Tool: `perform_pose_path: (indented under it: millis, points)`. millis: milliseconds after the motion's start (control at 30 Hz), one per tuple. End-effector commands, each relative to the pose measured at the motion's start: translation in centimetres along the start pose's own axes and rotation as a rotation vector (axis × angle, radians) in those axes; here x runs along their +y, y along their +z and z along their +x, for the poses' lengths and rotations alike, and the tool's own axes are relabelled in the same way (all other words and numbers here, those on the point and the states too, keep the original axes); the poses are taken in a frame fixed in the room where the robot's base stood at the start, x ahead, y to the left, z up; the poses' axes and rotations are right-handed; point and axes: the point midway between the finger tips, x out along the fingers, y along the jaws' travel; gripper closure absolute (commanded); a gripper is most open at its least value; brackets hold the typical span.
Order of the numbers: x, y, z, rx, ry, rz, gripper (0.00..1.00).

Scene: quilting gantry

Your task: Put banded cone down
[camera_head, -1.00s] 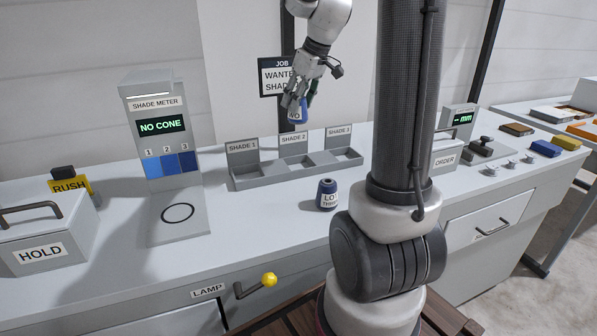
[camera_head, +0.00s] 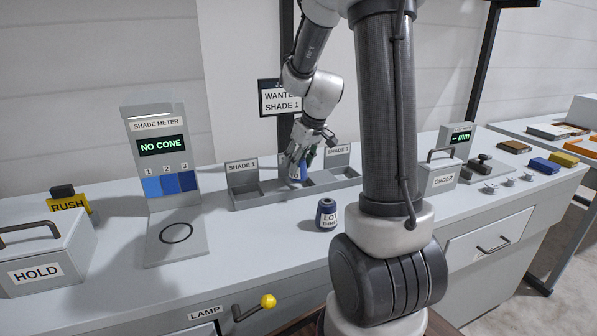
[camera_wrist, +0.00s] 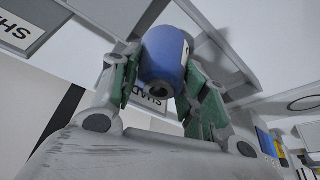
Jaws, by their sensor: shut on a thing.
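My gripper (camera_head: 299,172) is shut on a blue cone, the banded cone (camera_head: 304,171), over the middle part of the grey shade rack (camera_head: 262,200). In the wrist view the cone (camera_wrist: 163,62) sits between the green-padded fingers of my gripper (camera_wrist: 163,88), its end with a dark hole facing the camera. A whitish patch shows at its edge; a full band cannot be made out. I cannot tell whether the cone touches the rack floor. The SHADE 1 bay looks empty.
A dark blue cone labelled LOT (camera_head: 326,214) stands in front of the rack. The shade meter (camera_head: 160,146) at left reads NO CONE, its ringed plate empty. A sign (camera_head: 281,102) reads SHADE 1. A HOLD box (camera_head: 36,270) and an ORDER box (camera_head: 438,180) flank the bench.

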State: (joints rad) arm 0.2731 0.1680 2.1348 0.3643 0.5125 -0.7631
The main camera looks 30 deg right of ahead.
Motion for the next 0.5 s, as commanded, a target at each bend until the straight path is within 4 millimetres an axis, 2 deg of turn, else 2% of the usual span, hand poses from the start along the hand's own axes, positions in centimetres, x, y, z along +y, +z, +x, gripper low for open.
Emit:
perform_pose_path:
  millis: [233,500]
  points:
    - [0.0,1.4,3.1,-0.003,-0.001,0.002,0.86]
    - [0.0,1.4,3.2,-0.001,0.001,0.001,0.86]
